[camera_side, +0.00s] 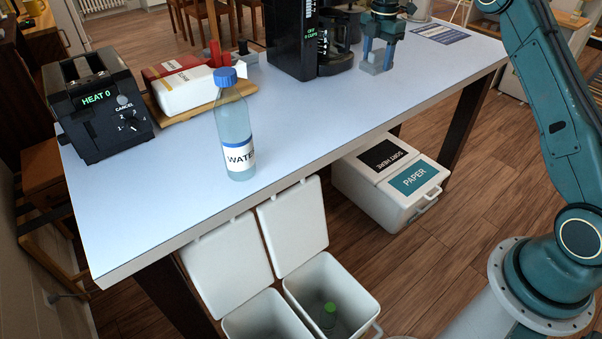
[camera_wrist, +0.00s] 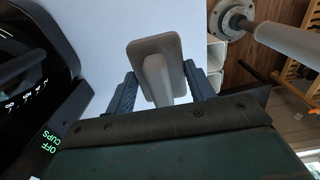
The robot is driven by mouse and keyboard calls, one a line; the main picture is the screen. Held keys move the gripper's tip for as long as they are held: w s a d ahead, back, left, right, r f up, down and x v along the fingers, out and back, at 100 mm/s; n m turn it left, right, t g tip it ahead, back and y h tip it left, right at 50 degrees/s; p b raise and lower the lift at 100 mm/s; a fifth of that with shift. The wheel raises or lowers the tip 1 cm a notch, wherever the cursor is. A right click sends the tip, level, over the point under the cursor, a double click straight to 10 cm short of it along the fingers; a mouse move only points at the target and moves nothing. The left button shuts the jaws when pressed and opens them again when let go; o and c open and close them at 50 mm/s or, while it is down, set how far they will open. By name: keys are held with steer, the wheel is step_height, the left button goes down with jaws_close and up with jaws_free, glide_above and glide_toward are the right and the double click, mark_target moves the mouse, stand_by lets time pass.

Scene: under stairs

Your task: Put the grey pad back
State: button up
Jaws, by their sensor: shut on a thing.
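The grey pad (camera_side: 371,69) is a small block low over the back right of the pale table, beside the black coffee machine. My gripper (camera_side: 378,50) points down and is shut on it. In the wrist view the pad (camera_wrist: 140,47) shows a flat rounded plate with a narrower raised grip. My two blue fingers (camera_wrist: 162,88) stand on either side of that grip. I cannot tell whether the pad's underside touches the table.
The coffee machine (camera_side: 290,40) with its carafe stands close left of my gripper. A blue printed sheet (camera_side: 440,34) lies to the right. A water bottle (camera_side: 235,125), boxed goods (camera_side: 190,90) and toaster (camera_side: 98,108) stand left. Open bins (camera_side: 330,285) are below the front edge.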

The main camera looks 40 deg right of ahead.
steer(key=shift+f, duration=4.9)
steer(key=shift+f, duration=0.1)
steer(key=o, duration=0.9)
steer(key=shift+o, duration=0.2)
step_height(320, 180, up, 11)
steer(key=shift+r, duration=0.65)
